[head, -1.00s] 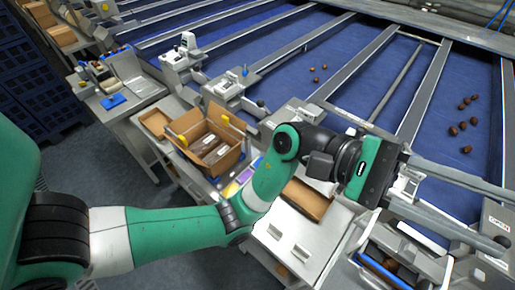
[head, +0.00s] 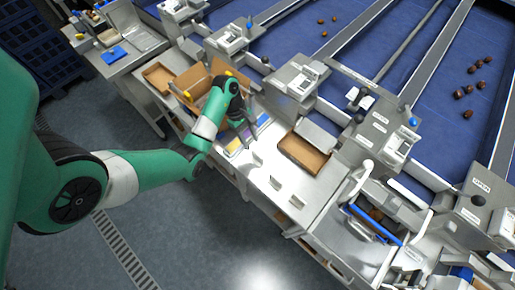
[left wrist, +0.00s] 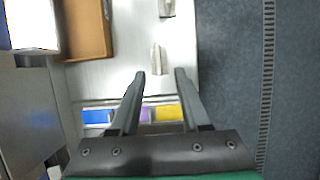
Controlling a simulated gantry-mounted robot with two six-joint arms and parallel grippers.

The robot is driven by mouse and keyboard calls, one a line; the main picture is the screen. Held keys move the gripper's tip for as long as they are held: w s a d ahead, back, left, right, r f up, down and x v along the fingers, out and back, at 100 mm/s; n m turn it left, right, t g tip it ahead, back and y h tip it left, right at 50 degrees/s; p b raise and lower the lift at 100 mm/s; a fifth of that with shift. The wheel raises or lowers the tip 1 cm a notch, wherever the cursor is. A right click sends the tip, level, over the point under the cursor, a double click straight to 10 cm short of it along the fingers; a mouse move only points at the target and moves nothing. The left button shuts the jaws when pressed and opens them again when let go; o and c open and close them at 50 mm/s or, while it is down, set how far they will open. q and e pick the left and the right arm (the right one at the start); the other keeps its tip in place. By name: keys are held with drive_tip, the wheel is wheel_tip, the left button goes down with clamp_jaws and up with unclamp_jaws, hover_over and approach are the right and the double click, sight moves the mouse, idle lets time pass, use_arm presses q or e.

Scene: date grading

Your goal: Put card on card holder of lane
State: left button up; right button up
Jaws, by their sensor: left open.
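My left gripper (head: 250,138) is open and empty, above the metal worktable (head: 262,190) beside the coloured cards. In the left wrist view its fingers (left wrist: 160,74) point at the tabletop with a clear gap between them. A blue card (left wrist: 97,116), a purple card (left wrist: 145,115) and a yellow card (left wrist: 167,113) lie in a row behind the fingers, partly hidden by them. The yellow card also shows in the head view (head: 233,146). Small upright metal plates (head: 297,201) stand on the tabletop; I cannot tell whether they are card holders. My right gripper is not in view.
A brown tray (head: 304,153) lies on the worktable, and an open cardboard box (head: 190,82) stands behind my arm. Blue conveyor lanes (head: 345,60) with several dates run behind the stations. The floor (head: 215,245) in front is clear.

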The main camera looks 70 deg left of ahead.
sight(257, 154)
use_arm(q)
drive_tip(key=b+x, duration=0.2)
drive_tip(key=x, duration=0.2)
drive_tip(key=shift+f+b, duration=0.25)
drive_tip(key=shift+b, duration=0.05)
drive_tip(key=shift+w, duration=0.1)
drive_tip(key=b+x, duration=0.1)
drive_tip(key=x, duration=0.4)
drive_tip(key=shift+a+f, duration=0.1)
drive_tip(key=shift+a, duration=0.05)
clamp_jaws()
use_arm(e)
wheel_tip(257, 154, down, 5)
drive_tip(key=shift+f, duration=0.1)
